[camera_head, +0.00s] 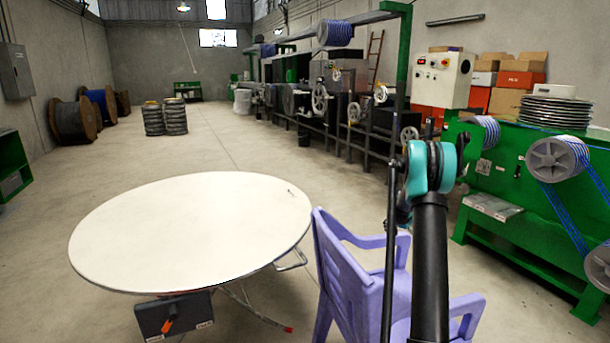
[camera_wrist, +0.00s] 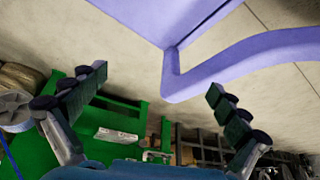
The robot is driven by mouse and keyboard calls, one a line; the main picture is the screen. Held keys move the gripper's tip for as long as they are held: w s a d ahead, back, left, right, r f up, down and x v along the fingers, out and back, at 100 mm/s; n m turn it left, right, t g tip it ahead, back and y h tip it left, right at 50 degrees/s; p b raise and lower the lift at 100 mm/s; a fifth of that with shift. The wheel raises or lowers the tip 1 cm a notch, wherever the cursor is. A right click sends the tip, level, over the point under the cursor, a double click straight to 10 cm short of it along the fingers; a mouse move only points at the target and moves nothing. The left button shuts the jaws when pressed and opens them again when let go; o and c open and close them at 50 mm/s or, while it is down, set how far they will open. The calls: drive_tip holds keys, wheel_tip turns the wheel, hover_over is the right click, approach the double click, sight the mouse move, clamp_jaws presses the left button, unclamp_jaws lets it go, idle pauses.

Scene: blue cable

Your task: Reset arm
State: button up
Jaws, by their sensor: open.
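My gripper (camera_wrist: 157,80) shows in the wrist view with its two dark padded fingers spread wide apart, one on the left and one on the right. It is open and nothing is between the fingers. A purple plastic chair (camera_wrist: 240,62) fills the upper part of that view, beyond the fingertips. In the head view my black and teal arm rises in front of the same chair (camera_head: 358,262), hiding part of it. My gripper cannot be made out in the head view.
A round white table (camera_head: 190,230) stands left of the chair. A green machine (camera_head: 500,235) with cable spools is at the right; it also shows in the wrist view (camera_wrist: 115,150). Cardboard boxes (camera_head: 505,100) stand behind it.

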drive_tip(key=s+a+r+n+t+y, duration=0.1)
drive_tip(key=s+a+r+n, duration=0.2)
drive_tip(key=s+a+r, duration=0.75)
drive_tip(key=s+a+r+n, duration=0.1)
drive_tip(key=s+a, duration=0.3)
drive_tip(key=s, duration=0.4)
drive_tip(key=s+a+r+n+t+y, duration=0.1)
drive_tip(key=s+a+r+n, duration=0.1)
drive_tip(key=s, duration=0.7)
drive_tip(key=s+a+r+n+t, duration=0.1)
drive_tip(key=s+a+n, duration=0.1)
drive_tip(key=s+a, duration=0.3)
drive_tip(key=shift+s+a+r+n+y, duration=0.1)
drive_tip(key=shift+s+a+n+y, duration=0.1)
drive_tip(key=shift+s, duration=0.9)
drive_tip(key=shift+s+a+r+n+y, duration=0.1)
drive_tip(key=shift+s+a+n+y, duration=0.1)
drive_tip(key=shift+s, duration=0.9)
drive_tip(key=s+f+g, duration=0.1)
drive_tip(key=s+f, duration=0.2)
drive_tip(key=s, duration=0.3)
drive_tip(key=s+f+g, duration=0.1)
drive_tip(key=s+f, duration=0.3)
drive_tip(key=s, duration=0.3)
drive_tip(key=shift+s+a+f+g, duration=0.15)
drive_tip(key=shift+s+f+g, duration=0.1)
drive_tip(key=shift+g, duration=0.05)
